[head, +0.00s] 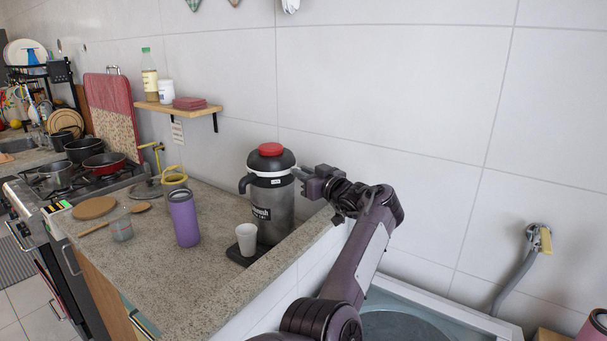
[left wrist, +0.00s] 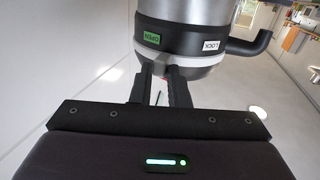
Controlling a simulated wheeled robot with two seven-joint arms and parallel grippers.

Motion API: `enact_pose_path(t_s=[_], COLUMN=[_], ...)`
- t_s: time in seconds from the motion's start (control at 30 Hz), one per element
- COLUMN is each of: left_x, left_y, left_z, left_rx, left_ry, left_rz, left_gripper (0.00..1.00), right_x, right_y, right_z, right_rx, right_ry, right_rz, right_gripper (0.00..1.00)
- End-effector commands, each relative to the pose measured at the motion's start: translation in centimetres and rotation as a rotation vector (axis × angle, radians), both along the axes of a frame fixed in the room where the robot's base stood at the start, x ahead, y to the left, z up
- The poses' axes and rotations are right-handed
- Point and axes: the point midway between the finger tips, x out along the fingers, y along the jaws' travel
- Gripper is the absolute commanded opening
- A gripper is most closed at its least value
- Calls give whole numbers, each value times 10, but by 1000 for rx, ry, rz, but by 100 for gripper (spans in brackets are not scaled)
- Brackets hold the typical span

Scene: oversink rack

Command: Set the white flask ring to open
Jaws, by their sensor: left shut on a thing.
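The flask (head: 275,212) stands upright on the counter, with a grey body, black top, black handle and red cap. Its thin white ring (head: 270,174) sits below the black top, and shows in the left wrist view as a pale band (left wrist: 205,62). Above that band are a green OPEN label (left wrist: 151,38) and a white LOCK label (left wrist: 213,47). My left gripper (head: 306,178) is at the flask's right side at ring height. In the left wrist view its fingers (left wrist: 164,82) reach the ring, nearer OPEN than LOCK, and are shut on it; the gripped part is mostly hidden.
A white cup (head: 246,240) stands on a dark tray (head: 238,256) before the flask. A purple tumbler (head: 184,218) and a glass (head: 121,227) stand to its left. The tiled wall is close behind. A small shelf (head: 178,107) is above left.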

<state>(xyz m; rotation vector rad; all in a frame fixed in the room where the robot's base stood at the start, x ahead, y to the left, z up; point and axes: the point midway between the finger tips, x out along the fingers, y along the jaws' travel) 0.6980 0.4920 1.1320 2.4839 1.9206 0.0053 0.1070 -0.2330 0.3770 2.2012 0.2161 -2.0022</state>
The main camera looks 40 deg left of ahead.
Motion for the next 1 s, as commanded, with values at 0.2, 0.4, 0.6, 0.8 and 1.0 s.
enact_pose_path(t_s=[0.2,0.4,0.6,0.8,1.0], left_x=[2,2,2,1,0], left_y=[-3,-3,-2,-1,-6], left_z=[-5,-5,-5,-3,-3], left_rx=[-6,-6,-6,-3,-1], left_ry=[7,7,8,4,2], left_rz=[-8,-8,-7,-4,-4], left_gripper=[0,0,28,35,35], right_x=[0,0,0,0,0], right_y=[0,2,5,6,6], right_z=[0,0,0,0,-2], right_rx=[1,2,6,7,7], right_ry=[0,0,0,1,1], right_rz=[0,0,1,2,2], right_gripper=[74,74,74,74,74])
